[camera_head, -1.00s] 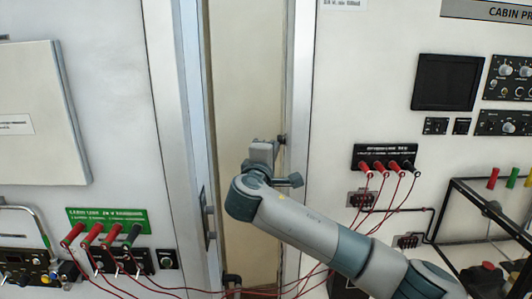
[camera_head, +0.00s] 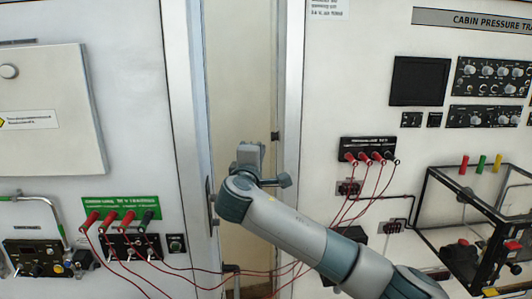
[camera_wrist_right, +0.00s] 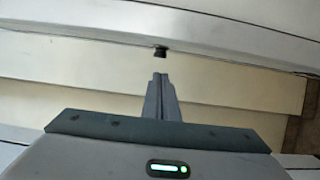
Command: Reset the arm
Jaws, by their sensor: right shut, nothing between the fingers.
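My right arm comes in from the lower right of the head view, and its gripper (camera_head: 252,156) points up and away, in front of the gap between the two panels. In the right wrist view the gripper's fingers (camera_wrist_right: 160,80) are together and hold nothing. Ahead of the fingertips is a small dark knob-like part (camera_wrist_right: 160,51) on a pale frame edge; it looks apart from them. My left gripper is not in view.
A left panel carries a green label (camera_head: 120,210) with red and black plugs. A right panel has a dark screen (camera_head: 420,81), plugs and a black-framed clear box (camera_head: 470,215). Red cables (camera_head: 200,270) hang across the gap, near and behind my arm.

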